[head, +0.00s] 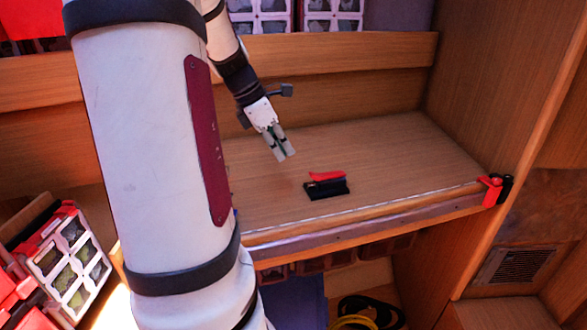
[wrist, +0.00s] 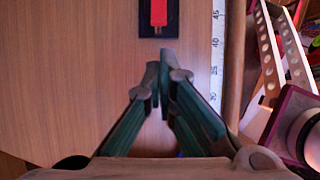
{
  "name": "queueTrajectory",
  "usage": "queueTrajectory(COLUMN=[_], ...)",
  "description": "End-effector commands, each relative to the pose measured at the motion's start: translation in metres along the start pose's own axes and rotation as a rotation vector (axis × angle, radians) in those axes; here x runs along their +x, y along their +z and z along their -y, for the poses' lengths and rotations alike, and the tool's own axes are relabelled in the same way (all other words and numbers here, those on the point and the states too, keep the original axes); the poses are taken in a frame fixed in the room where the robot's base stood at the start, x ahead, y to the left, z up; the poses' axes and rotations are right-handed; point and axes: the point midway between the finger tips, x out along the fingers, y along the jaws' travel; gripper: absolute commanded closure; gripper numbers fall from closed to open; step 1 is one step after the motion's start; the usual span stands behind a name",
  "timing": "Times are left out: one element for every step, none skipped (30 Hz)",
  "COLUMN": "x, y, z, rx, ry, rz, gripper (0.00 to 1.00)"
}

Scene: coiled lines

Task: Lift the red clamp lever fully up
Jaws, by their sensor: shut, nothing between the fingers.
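The red clamp lever (head: 327,176) lies low, close to flat, over its black base (head: 327,191) on the wooden shelf. In the wrist view the red lever (wrist: 159,12) and its black base (wrist: 172,22) show at the top, cut off by the frame edge. My gripper (head: 286,157) is shut and empty. It hangs above the shelf, to the left of and behind the clamp. In the wrist view my gripper's fingertips (wrist: 160,68) meet below the clamp, apart from it.
A second red and black clamp (head: 492,190) sits at the shelf's front right corner. A measuring strip (wrist: 217,50) runs along the shelf edge. Organizer cases (head: 72,258) stand at lower left. A yellow coiled line (head: 358,318) lies below. The shelf (head: 400,150) around the lever is clear.

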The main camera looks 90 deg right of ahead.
Motion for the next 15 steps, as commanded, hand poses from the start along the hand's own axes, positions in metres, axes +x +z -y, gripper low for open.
queueTrajectory(x=[0.004, 0.008, 0.013, 0.018, 0.023, 0.029, 0.035, 0.040, 0.048, 0.053, 0.058, 0.065, 0.069, 0.074, 0.079], y=[0.000, 0.000, 0.000, 0.000, 0.000, 0.000, 0.000, 0.000, 0.000, 0.000, 0.000, 0.000, 0.000, 0.000, 0.000], z=[0.000, 0.001, 0.001, 0.001, 0.001, 0.001, 0.001, 0.001, 0.002, 0.002, 0.002, 0.001, 0.001, 0.001, 0.001], rx=[0.000, 0.001, 0.001, 0.001, 0.001, 0.001, 0.001, 0.001, 0.001, 0.002, 0.001, 0.001, 0.001, 0.002, 0.002], ry=[-0.002, -0.003, -0.004, -0.004, -0.006, -0.006, -0.006, -0.006, -0.007, -0.006, -0.006, -0.005, -0.005, -0.004, -0.004], rz=[0.000, 0.000, 0.000, 0.000, 0.000, 0.000, 0.000, 0.000, 0.000, 0.000, 0.000, 0.000, 0.000, 0.000, 0.000], gripper=[1.00, 1.00, 1.00, 1.00, 1.00, 1.00, 1.00, 1.00, 1.00, 1.00, 1.00, 1.00, 1.00, 1.00, 1.00])
